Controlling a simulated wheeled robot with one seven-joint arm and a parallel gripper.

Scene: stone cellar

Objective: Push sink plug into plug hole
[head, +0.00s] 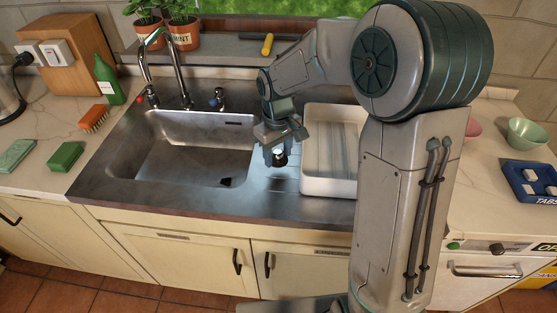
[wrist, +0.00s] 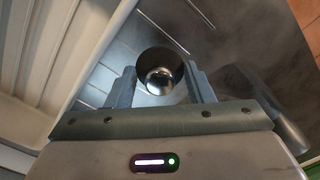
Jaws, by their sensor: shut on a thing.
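The sink plug (head: 280,159), dark with a shiny metal top, is between the fingers of my gripper (head: 279,154). In the wrist view the plug (wrist: 161,74) sits between both fingers of my gripper (wrist: 161,84), which is shut on it. My gripper holds it above the ribbed metal drainer, right of the sink basin (head: 195,150). The plug hole (head: 226,181) shows as a dark spot in the basin floor near its front right, to the left of the gripper. The plug's underside is hidden.
A white tub (head: 333,188) stands close on the gripper's right. The tap (head: 180,75) rises behind the basin. A green bottle (head: 107,80), a brush (head: 94,118) and a green sponge (head: 65,156) are at left. The basin looks empty.

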